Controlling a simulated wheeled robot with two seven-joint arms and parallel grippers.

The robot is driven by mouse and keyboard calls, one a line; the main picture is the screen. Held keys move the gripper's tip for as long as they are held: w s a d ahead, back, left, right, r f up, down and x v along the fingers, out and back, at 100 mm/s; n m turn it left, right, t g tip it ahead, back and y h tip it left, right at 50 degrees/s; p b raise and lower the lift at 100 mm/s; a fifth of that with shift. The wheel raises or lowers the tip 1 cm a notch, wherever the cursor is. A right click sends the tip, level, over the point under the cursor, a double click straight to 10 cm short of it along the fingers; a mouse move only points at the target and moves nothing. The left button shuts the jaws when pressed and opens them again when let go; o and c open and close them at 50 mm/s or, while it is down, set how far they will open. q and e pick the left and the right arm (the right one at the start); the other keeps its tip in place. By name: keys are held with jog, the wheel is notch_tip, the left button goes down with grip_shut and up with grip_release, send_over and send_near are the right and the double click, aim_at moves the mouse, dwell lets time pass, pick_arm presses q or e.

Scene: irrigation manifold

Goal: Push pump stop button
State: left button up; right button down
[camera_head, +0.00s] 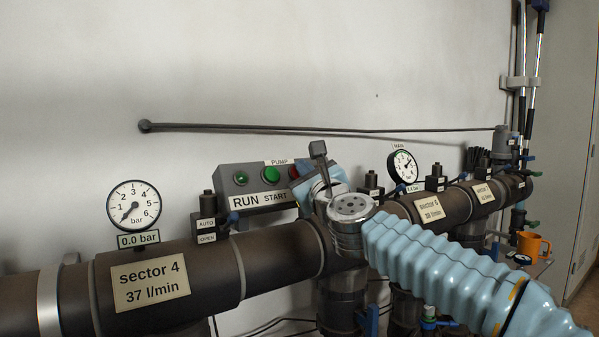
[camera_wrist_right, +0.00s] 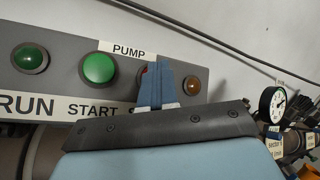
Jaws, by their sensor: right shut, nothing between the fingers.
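The grey pump control box (camera_head: 228,189) is on the wall side behind the pipe, with a green START button (camera_head: 270,174) and a red stop button (camera_head: 293,171) partly hidden by my right gripper (camera_head: 304,168). In the right wrist view, the closed blue fingers of my right gripper (camera_wrist_right: 160,70) stand in front of the stop button (camera_wrist_right: 144,75), leaving only a sliver of red at their left. The START button (camera_wrist_right: 99,68) is clear to the left. The right gripper is shut and empty; whether its tips touch the button cannot be told. My left gripper is not in view.
A dark pipe (camera_head: 278,256) with labels and a pressure gauge (camera_head: 134,204) runs below the box. A green lamp (camera_head: 241,178) is at the box's left and an amber lamp (camera_wrist_right: 193,86) right of the fingers. An orange mug (camera_head: 532,245) stands far right.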

jog(key=shift+s+d+r, duration=0.4)
jog(key=shift+s+d, duration=0.1)
jog(key=shift+s, duration=0.1)
dwell(0.3)
jog(key=s, duration=0.1)
jog(key=s+d+r, duration=0.1)
jog(key=s+d+r+p, duration=0.1)
jog(key=shift+s+d+r, duration=0.25)
jog(key=shift+s, duration=0.05)
dwell(0.7)
